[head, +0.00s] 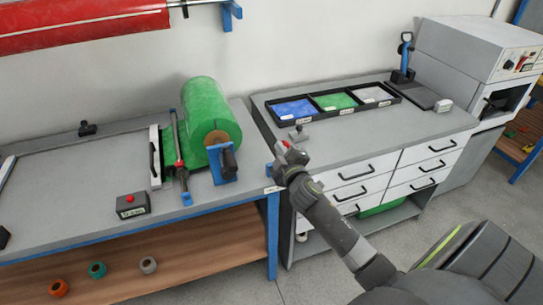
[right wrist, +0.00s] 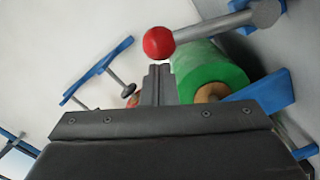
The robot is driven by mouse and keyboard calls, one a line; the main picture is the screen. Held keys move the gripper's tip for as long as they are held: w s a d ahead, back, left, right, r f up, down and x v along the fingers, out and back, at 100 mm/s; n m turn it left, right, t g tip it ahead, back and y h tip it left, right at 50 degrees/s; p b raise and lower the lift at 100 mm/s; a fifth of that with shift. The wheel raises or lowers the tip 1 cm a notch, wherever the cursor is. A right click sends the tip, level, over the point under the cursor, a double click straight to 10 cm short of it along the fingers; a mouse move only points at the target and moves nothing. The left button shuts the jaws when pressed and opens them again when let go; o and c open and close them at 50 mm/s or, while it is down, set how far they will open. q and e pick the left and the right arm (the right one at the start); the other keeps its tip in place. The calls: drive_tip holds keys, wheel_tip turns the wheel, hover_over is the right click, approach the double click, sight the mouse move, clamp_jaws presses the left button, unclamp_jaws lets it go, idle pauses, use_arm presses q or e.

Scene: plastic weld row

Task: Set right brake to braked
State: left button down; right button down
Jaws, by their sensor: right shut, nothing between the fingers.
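A lever with a round red knob (right wrist: 159,43) on a grey bar (right wrist: 225,25) shows at the top of the right wrist view. In the head view a little red (head: 285,145) shows at the tip of my right gripper (head: 289,158). In the right wrist view my right gripper (right wrist: 158,72) is shut and empty, its fingertips just below the knob in the picture; I cannot tell whether they touch it. The lever's base is mostly hidden in the head view. My left gripper is not in view.
The left bench (head: 75,175) carries a green roll (head: 207,110) and a dark box with a red button (head: 131,204). On the right, the drawer cabinet's top (head: 375,135) holds a black tray (head: 390,92) with coloured compartments. A narrow gap separates bench and cabinet.

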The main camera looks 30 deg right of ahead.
drive_tip(key=s+d+f+m+b, duration=0.1)
drive_tip(key=d+f+m+b, duration=0.1)
drive_tip(key=d+m+b, duration=0.2)
drive_tip(key=shift+s+d+f+m, duration=0.2)
drive_tip(key=shift+d+m, duration=0.3)
drive_tip(key=shift+d, duration=0.45)
